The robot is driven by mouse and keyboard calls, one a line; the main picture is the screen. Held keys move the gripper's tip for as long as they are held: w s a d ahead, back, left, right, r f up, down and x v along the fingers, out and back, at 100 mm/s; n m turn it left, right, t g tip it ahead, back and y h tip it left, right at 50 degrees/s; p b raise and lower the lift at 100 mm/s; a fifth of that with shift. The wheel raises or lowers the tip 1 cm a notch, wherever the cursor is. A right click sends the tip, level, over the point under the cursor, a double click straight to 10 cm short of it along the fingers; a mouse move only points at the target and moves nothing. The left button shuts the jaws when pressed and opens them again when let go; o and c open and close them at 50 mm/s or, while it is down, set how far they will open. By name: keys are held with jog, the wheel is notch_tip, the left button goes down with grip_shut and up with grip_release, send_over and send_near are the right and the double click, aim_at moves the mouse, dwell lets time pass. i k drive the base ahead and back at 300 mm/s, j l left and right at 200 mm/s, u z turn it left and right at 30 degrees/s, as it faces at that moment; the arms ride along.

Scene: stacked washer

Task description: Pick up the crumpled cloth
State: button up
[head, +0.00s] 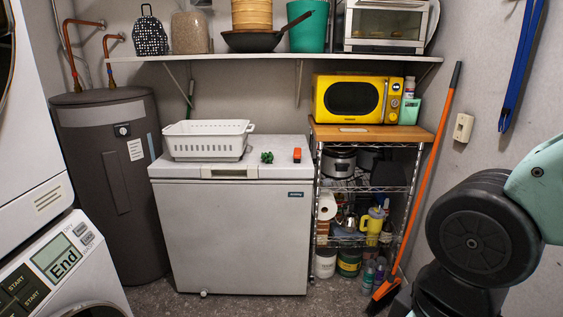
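A small dark green crumpled thing (267,157), which looks like the cloth, lies on the white chest freezer's lid (220,172), right of the white basket. It is too small to make out its folds. Only a black and teal part of my arm shows, at the right edge of the head view. My gripper is not in view, so its place relative to the cloth does not show.
A white slotted basket (207,139) and a small orange-red object (297,155) flank the cloth on the lid. A wall shelf (270,57) hangs above. A wire rack (362,186) bearing a yellow microwave (356,99) and an orange-handled broom (428,165) stand right of the freezer.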

aim_at(269, 156)
jog(key=i, duration=2)
jog(key=i+u, duration=0.25)
jog(key=i, duration=0.15)
jog(key=i+l+u, duration=0.25)
jog(key=i, duration=0.2)
jog(key=i+l+u, duration=0.25)
jog(key=i, duration=0.15)
jog(key=j, duration=0.1)
